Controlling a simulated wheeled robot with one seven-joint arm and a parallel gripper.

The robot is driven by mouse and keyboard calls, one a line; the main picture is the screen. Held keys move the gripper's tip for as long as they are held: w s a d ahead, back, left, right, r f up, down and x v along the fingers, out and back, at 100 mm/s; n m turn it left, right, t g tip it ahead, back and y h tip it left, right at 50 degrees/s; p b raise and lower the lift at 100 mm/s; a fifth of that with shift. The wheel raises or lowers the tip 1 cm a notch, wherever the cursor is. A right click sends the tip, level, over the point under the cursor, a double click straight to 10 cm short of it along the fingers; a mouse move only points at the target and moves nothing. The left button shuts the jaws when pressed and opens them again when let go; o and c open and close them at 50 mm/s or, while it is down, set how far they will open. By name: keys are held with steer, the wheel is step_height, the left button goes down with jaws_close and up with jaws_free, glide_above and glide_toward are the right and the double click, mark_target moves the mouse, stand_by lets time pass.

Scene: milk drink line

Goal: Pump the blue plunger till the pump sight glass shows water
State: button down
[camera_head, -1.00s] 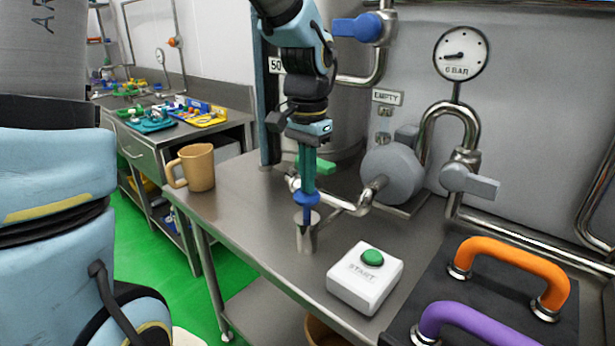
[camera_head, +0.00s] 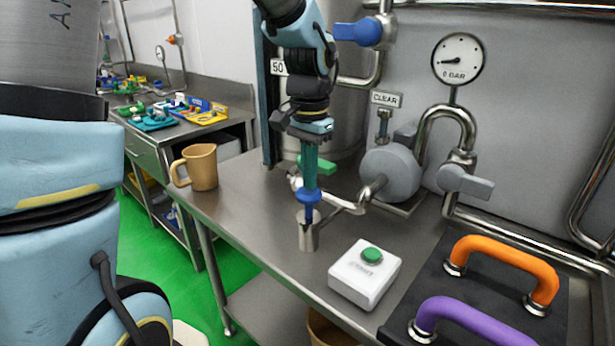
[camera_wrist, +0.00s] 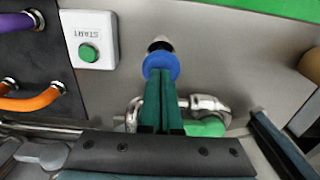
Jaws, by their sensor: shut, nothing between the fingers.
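The blue plunger (camera_head: 309,197) rises on a short blue shaft from a metal pump cylinder (camera_head: 308,236) on the steel bench. In the wrist view the plunger's blue disc (camera_wrist: 161,62) lies at my fingertips. My gripper (camera_head: 309,186) points down with its teal fingers shut, empty, and its tips at the plunger top; exact contact is hard to tell. The sight glass (camera_head: 384,127) is a small bluish tube above the grey pump body (camera_head: 391,174). The sign (camera_head: 386,99) above it reads CLEAR.
A white box (camera_head: 364,279) with a green START button stands right of the cylinder. A tan mug (camera_head: 195,167) stands at the bench's left edge. Orange (camera_head: 507,263) and purple (camera_head: 470,320) handles are at the right. A pressure gauge (camera_head: 458,58) hangs on the wall.

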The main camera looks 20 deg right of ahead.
step_height(320, 180, up, 10)
steer(key=b, duration=0.2)
stand_by(1.9)
steer(key=a+f+n, duration=0.5)
steer(key=a+f, duration=0.2)
steer(key=a, duration=0.6)
steer(key=a+f+n+t, duration=0.1)
steer(key=a+f+n, duration=0.5)
steer(key=a, duration=0.7)
step_height(320, 180, down, 2)
steer(key=shift+w+a+f+t, duration=0.15)
steer(key=shift+a+f+t, duration=0.05)
steer(key=shift+a+t, duration=0.1)
